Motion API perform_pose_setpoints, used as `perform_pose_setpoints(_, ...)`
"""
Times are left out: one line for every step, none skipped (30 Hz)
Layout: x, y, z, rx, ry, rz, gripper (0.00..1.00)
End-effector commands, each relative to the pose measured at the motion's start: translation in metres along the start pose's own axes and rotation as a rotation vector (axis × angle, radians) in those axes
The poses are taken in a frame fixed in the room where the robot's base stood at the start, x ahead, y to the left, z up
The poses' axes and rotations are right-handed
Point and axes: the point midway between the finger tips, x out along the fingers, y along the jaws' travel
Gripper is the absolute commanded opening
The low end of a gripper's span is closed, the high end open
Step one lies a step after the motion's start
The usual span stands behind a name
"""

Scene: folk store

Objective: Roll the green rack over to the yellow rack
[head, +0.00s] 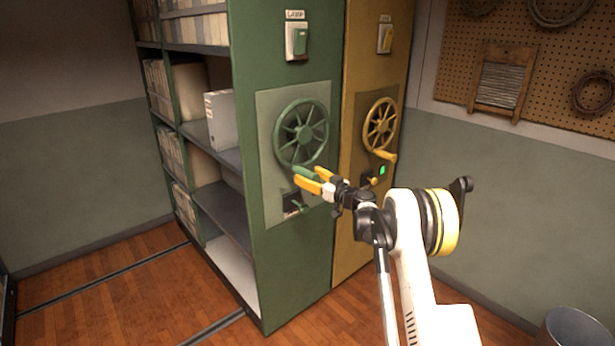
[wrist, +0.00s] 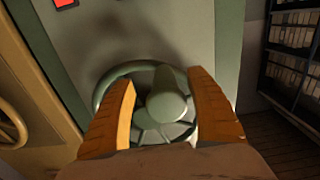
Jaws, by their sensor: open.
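The green rack (head: 310,262) is a tall shelving unit with a spoked green handwheel (head: 301,133) on its end panel. The yellow rack (head: 352,235) stands just to its right, with its own yellow wheel (head: 380,124). I see no clear gap between their end panels, but cannot tell whether they touch. My gripper (head: 312,179) is open at the lower rim of the green wheel. In the wrist view its fingers (wrist: 165,112) are on either side of the wheel's green crank knob (wrist: 167,97). Contact with the knob is unclear.
Floor rails (head: 105,278) run along the wooden floor left of the green rack, where the floor is clear. A green light (head: 382,170) shows on the yellow rack, and a red light (wrist: 65,3) on the green panel. A bin (head: 572,330) stands at lower right.

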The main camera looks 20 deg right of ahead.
Motion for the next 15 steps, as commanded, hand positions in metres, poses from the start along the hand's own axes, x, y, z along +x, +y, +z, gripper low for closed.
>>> perform_pose_setpoints(-0.004, 0.001, 0.000, 0.000, 0.000, 0.001, 0.65)
perform_pose_setpoints(-0.007, 0.001, 0.000, 0.000, 0.000, 0.001, 0.65)
perform_pose_setpoints(-0.011, 0.000, 0.000, 0.000, 0.000, 0.000, 0.65)
perform_pose_setpoints(-0.013, 0.000, 0.000, 0.000, 0.000, 0.000, 0.65)
perform_pose_setpoints(-0.016, 0.001, 0.000, 0.000, 0.000, 0.001, 0.65)
perform_pose_setpoints(-0.020, 0.001, 0.000, 0.000, 0.000, 0.001, 0.65)
perform_pose_setpoints(-0.023, 0.001, 0.000, 0.000, 0.000, 0.001, 0.65)
perform_pose_setpoints(-0.025, 0.001, 0.000, 0.000, 0.000, 0.002, 0.65)
perform_pose_setpoints(-0.029, 0.001, 0.000, 0.000, 0.000, 0.002, 0.65)
perform_pose_setpoints(-0.031, 0.001, 0.000, 0.000, 0.000, 0.002, 0.65)
perform_pose_setpoints(-0.034, 0.001, 0.000, 0.000, 0.000, 0.002, 0.65)
perform_pose_setpoints(-0.037, 0.001, 0.000, 0.000, 0.000, 0.002, 0.65)
perform_pose_setpoints(-0.040, 0.001, 0.000, 0.000, 0.000, 0.001, 0.65)
perform_pose_setpoints(-0.043, 0.001, 0.000, 0.000, 0.000, 0.001, 0.65)
perform_pose_setpoints(-0.046, 0.001, 0.000, 0.000, 0.000, 0.001, 0.65)
